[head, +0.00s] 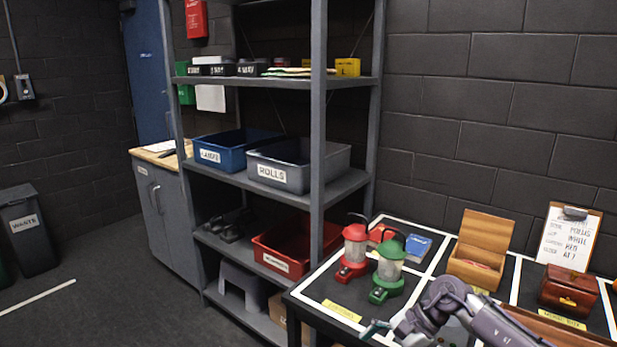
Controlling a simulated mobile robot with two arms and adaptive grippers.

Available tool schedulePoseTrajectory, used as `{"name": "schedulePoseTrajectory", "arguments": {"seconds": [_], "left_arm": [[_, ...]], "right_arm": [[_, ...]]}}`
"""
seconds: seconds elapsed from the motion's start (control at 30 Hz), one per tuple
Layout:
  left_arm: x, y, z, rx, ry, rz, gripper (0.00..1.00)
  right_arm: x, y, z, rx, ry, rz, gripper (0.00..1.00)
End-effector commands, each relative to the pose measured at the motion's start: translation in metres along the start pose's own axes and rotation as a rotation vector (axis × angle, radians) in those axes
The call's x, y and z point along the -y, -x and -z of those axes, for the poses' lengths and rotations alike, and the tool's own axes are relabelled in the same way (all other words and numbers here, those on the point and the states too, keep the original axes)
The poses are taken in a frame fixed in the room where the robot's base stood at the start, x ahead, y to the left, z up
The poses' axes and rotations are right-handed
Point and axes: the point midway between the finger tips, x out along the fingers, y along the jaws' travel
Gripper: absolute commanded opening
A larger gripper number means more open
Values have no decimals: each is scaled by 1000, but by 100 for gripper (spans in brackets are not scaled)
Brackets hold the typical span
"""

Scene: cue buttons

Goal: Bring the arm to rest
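My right arm comes in from the lower right over the front of the table. Its gripper (376,329) is at the bottom edge of the view, in front of the green lantern (388,272). The fingers are small and partly cut off, so I cannot tell whether they are open or shut. A red lantern (354,252) stands upright left of the green one. A grey round thing on the table is partly hidden behind my arm. My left gripper is not in view.
The table (312,290) has white-lined sections holding an open wooden box (480,247), a closed wooden chest (570,290) and a clipboard (570,237). A metal shelf (318,130) with a grey bin (298,160), blue bin (236,147) and red bin (283,252) stands left.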

Motion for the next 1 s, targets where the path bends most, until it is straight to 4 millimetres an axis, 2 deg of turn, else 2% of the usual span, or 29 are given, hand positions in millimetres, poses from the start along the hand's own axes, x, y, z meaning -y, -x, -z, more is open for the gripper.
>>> {"name": "schedulePoseTrajectory", "arguments": {"seconds": [0.03, 0.1, 0.17, 0.27, 0.3, 0.33, 0.4, 0.47, 0.5, 0.57, 0.63, 0.67, 0.83, 1.0], "left_arm": [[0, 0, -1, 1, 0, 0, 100], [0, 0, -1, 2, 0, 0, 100], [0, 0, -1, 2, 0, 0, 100], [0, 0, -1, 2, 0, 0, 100], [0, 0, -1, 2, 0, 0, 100], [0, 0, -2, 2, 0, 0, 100], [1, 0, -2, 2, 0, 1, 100], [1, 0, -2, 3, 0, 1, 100], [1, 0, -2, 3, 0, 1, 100], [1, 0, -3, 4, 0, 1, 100], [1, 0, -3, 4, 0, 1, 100], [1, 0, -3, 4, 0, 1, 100], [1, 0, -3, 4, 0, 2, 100], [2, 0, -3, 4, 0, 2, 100]], "right_arm": [[0, -24, -4, 111, -142, 41, 100], [7, -52, -8, 285, -393, 117, 100], [12, -75, -3, 460, -679, 182, 100], [12, -112, 38, 761, -1271, 293, 100], [3, -126, 64, 867, -1513, 332, 100], [-4, -135, 82, 933, -1665, 357, 100], [-28, -154, 122, 1050, -1969, 410, 100], [-56, -173, 153, 1130, -2201, 453, 100], [-76, -185, 172, 1176, -2342, 483, 100], [-110, -202, 198, 1237, -2544, 531, 100], [-154, -223, 222, 1298, -2763, 591, 100], [-174, -232, 232, -1268, 2742, -596, 100], [-291, -276, 266, -994, 2321, -575, 100], [-415, -313, 271, -767, 1925, -577, 100]]}}
